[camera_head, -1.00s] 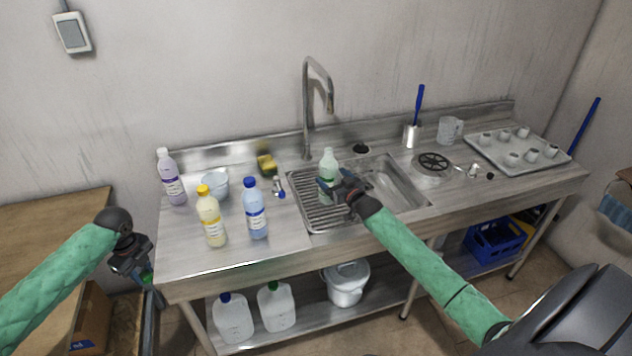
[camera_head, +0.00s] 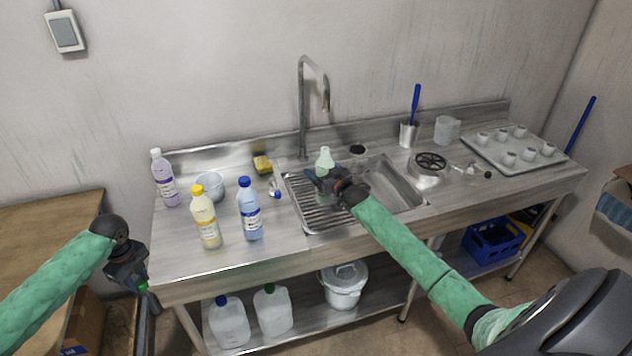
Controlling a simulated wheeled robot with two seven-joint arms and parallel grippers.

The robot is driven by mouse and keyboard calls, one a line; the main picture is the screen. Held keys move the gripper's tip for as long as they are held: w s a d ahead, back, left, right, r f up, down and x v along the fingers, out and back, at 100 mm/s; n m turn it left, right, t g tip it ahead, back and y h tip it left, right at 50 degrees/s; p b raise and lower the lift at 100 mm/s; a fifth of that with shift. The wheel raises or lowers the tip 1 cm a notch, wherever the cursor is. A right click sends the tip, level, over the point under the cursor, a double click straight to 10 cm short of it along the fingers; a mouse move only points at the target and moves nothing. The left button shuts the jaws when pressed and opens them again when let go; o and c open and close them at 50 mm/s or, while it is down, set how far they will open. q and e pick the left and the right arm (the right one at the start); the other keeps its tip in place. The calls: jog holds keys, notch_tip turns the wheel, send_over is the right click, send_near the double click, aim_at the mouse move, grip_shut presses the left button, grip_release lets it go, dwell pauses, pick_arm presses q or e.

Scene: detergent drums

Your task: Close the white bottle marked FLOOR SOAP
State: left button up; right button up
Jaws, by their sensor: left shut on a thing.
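A pale whitish-green bottle (camera_head: 324,158) stands upright at the sink's drainboard, its top showing above my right gripper (camera_head: 318,183). I see no coloured cap on it, and its label is hidden or too small to read. My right gripper is at the bottle's body and covers its middle; whether the fingers are closed on it is not clear. My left gripper (camera_head: 146,292) hangs low, off the counter's left front edge, shut on a small green thing (camera_head: 143,287) that looks like a cap.
Lilac (camera_head: 165,182), yellow-capped (camera_head: 206,222) and blue-capped (camera_head: 250,213) bottles stand on the left counter, with a bowl (camera_head: 209,187) and a sponge (camera_head: 262,165). The tap (camera_head: 303,110) rises behind the sink. A tray of cups (camera_head: 486,155) is at right.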

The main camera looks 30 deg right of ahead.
aim_at(324, 158)
jog(key=c, duration=1.4)
jog(key=shift+r, duration=0.1)
